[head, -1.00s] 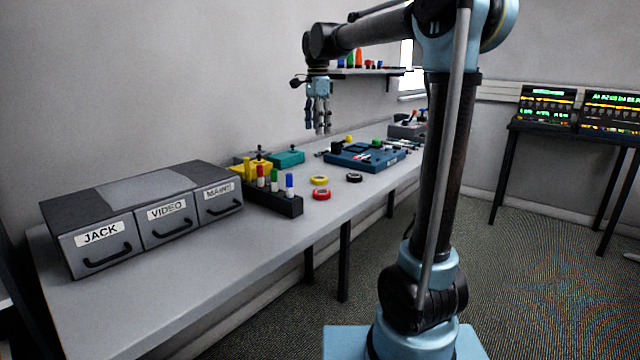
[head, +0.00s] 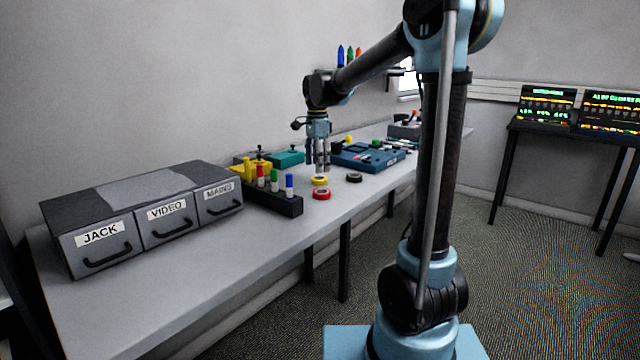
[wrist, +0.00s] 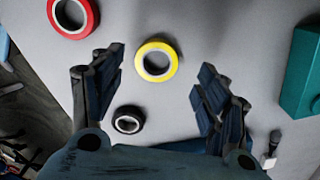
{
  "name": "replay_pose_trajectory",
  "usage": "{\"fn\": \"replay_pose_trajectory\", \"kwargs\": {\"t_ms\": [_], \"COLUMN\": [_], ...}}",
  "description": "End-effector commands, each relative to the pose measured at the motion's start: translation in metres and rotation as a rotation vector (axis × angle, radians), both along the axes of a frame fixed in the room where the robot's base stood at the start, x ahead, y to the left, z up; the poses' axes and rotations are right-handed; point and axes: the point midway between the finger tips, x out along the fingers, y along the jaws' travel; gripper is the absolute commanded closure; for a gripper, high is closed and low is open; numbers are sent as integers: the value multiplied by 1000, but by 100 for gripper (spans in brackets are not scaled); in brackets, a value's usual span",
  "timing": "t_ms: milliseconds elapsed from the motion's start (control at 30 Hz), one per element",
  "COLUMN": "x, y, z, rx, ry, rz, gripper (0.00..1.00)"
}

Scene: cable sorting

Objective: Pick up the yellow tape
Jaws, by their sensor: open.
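The yellow tape (head: 320,181) is a flat ring lying on the grey table, between the red tape (head: 321,194) and my gripper. My gripper (head: 318,170) points down just above and behind the yellow tape in the head view. In the wrist view my gripper (wrist: 158,80) is open and empty, with the yellow tape (wrist: 174,66) between and slightly beyond its fingertips. The fingers do not visibly touch the tape.
A black tape (head: 354,177) lies to the right. A black rack of coloured markers (head: 272,199) stands to the left, with the drawer unit (head: 140,212) beyond it. A teal box (head: 288,158) and a blue device (head: 368,158) are behind. Bare table (head: 235,250) lies in front.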

Motion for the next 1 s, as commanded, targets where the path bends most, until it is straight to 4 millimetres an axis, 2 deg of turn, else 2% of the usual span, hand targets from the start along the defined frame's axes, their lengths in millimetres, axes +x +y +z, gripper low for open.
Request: {"fn": "replay_pose_trajectory", "kwargs": {"t_ms": [300, 633, 833, 1000], "x": [-4, -4, -4, -4], "y": [0, 0, 0, 0], "z": [-39, -45, -45, -45], "rx": [0, 0, 0, 0], "ry": [0, 0, 0, 0], "rz": [0, 0, 0, 0], "gripper": [32, 32, 76, 76]}}
